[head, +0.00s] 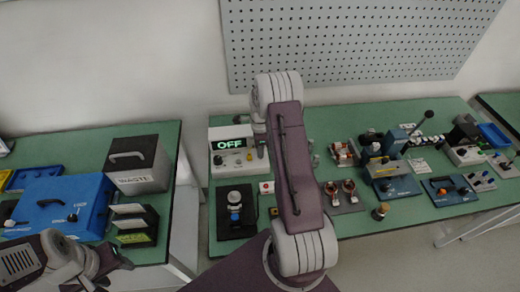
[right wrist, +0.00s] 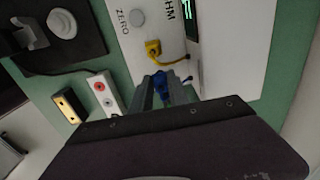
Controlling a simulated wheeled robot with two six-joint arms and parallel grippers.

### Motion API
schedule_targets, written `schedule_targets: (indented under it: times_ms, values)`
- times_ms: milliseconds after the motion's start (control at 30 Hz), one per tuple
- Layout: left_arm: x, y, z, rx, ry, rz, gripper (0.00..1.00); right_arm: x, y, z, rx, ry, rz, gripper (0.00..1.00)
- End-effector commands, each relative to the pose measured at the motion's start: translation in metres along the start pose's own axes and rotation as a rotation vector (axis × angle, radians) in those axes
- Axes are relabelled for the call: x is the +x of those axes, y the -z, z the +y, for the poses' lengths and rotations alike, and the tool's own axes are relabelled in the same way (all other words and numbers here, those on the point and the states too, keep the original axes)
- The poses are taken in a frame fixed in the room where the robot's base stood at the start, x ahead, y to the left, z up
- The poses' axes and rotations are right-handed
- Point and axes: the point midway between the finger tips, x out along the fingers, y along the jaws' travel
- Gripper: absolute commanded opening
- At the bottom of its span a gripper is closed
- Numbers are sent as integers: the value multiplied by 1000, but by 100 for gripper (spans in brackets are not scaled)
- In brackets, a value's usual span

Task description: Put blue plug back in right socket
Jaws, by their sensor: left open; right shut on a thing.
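My right gripper (right wrist: 163,90) is shut on the blue plug (right wrist: 161,84) in the right wrist view. The plug is held at the fingertips, close to the front of the white ohm meter (right wrist: 158,20). A yellow plug (right wrist: 153,48) with a yellow lead sits at the meter's front edge. I cannot make out the right socket or whether the blue plug touches it. My left gripper (head: 108,264) is open at the lower left, away from the meter.
A dark fixture (head: 236,220) stands before the meter. A blue box (head: 60,203) and waste bin (head: 138,163) are at left.

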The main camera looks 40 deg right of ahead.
Motion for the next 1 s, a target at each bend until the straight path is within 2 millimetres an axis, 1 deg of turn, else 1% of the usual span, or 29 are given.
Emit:
schedule_targets:
  times_ms: [567,1000]
  values:
    - [-1,0,0,0,0,0,49,3,0,0,0,0,0,0]
    - [2,0,0,0,0,0,49,10,0,0,0,0,0,0]
